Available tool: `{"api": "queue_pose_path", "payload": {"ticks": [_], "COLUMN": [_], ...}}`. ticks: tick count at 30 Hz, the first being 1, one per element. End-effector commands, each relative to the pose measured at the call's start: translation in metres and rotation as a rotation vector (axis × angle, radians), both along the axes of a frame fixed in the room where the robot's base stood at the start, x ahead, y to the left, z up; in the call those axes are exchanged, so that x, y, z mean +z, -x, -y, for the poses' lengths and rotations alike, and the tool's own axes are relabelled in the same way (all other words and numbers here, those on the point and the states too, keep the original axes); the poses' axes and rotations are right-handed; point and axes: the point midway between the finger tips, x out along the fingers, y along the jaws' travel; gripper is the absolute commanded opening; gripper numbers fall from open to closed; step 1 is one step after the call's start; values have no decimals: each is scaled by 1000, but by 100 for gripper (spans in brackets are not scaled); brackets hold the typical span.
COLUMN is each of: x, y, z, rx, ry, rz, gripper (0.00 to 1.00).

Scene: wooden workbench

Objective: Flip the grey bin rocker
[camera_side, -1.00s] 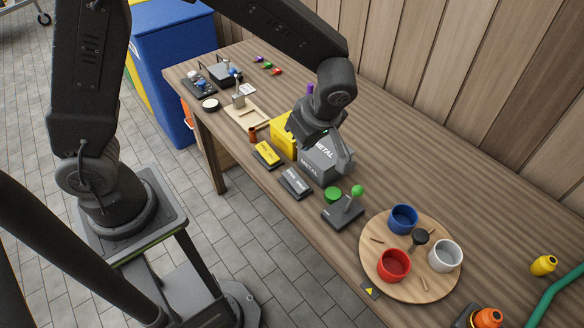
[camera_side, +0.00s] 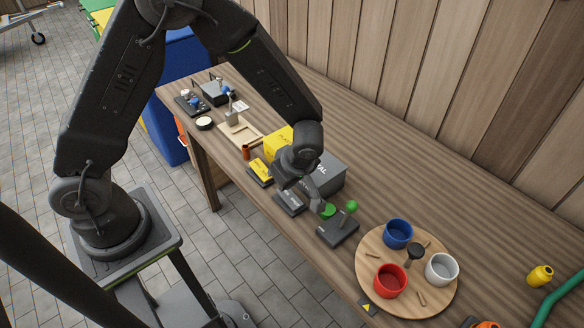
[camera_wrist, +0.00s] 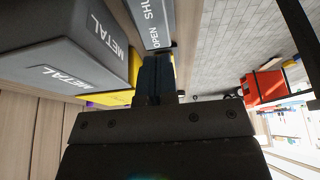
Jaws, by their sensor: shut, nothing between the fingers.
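The grey rocker (camera_side: 289,203) lies on the bench in front of the grey METAL bin (camera_side: 328,174). In the wrist view the rocker (camera_wrist: 150,18) bears the words OPEN and SHUT, with OPEN nearer my fingertips. My gripper (camera_side: 318,205) is shut and empty, low over the bench at the rocker's right end. Its fingers show in the wrist view (camera_wrist: 156,62) close to the OPEN end; I cannot tell whether they touch it. The METAL bin (camera_wrist: 65,60) stands beside the fingers in the wrist view. My gripper hides part of the bin and rocker in the side view.
A yellow bin (camera_side: 276,140) and yellow rocker (camera_side: 260,171) are to the left. A green button (camera_side: 328,209) and a green-knobbed lever (camera_side: 350,207) are just right of my gripper. A round wooden tray (camera_side: 375,262) with cups is farther right.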

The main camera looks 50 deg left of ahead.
Motion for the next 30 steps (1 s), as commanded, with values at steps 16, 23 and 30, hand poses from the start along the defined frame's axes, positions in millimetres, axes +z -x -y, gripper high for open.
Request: {"api": "queue_pose_path", "payload": {"ticks": [16,23,30], "x": [-27,-29,-36], "y": [-1,1,2], "z": [-5,-7,-11], "rx": [-1,3,7], "ry": [1,37,219], "rz": [2,-8,-10], "gripper": [0,0,0]}}
